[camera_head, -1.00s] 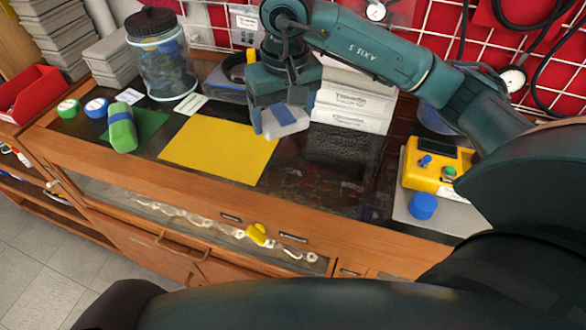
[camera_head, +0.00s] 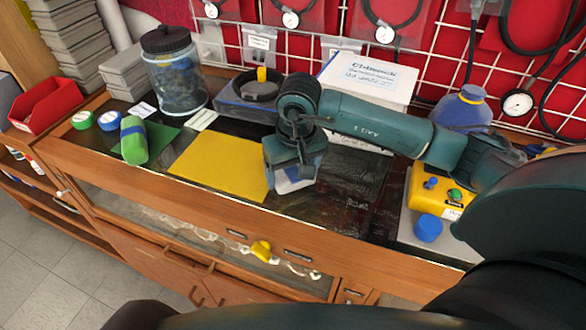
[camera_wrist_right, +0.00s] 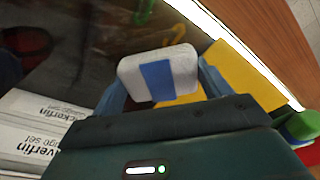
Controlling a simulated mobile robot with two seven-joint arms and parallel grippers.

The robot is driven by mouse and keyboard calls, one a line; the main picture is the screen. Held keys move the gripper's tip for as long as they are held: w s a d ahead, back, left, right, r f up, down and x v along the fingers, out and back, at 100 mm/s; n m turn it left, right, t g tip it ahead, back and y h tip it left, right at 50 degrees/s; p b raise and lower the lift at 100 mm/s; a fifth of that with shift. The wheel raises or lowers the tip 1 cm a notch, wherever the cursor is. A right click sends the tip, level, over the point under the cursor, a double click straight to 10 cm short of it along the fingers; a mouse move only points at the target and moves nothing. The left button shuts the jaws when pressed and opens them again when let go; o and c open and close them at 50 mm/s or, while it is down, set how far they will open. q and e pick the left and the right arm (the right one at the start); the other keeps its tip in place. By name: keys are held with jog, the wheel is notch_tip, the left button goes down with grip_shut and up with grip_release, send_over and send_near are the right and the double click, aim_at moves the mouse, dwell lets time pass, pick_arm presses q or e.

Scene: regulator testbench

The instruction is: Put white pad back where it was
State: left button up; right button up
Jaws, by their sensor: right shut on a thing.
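The white pad (camera_head: 287,186) with a blue band is held in my right gripper (camera_head: 293,172), just past the right edge of the yellow mat (camera_head: 215,165). The right wrist view shows the pad (camera_wrist_right: 140,74) between the two blue fingers, with part of the yellow mat (camera_wrist_right: 246,80) to its right. The gripper is shut on the pad, low over the dark counter; whether the pad touches the counter cannot be told. A green pad (camera_head: 133,145) with a blue band lies on a green mat (camera_head: 163,137) further left. My left gripper is not in view.
A clear jar (camera_head: 176,80) stands behind the green mat. A grey case (camera_head: 247,95) and a white box (camera_head: 368,80) stand behind my gripper. A yellow control box (camera_head: 432,190) and a blue knob (camera_head: 428,229) are at right.

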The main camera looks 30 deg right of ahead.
aim_at(292, 171)
jog(key=shift+f+b, duration=0.45)
jog(key=shift+b, duration=0.15)
jog(key=o, duration=1)
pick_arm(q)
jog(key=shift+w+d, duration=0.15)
pick_arm(e)
jog(key=shift+r, duration=0.1)
jog(key=shift+r+p, duration=0.65)
jog(key=shift+p, duration=0.2)
jog(key=r, duration=0.1)
jog(key=r+b, duration=0.1)
jog(key=r, duration=0.3)
jog(key=shift+s, duration=0.3)
pick_arm(q)
jog(key=shift+b, duration=0.35)
pick_arm(e)
jog(key=r, duration=0.4)
jog(key=s+r, duration=0.1)
jog(key=r, duration=0.1)
jog(key=shift+r, duration=0.2)
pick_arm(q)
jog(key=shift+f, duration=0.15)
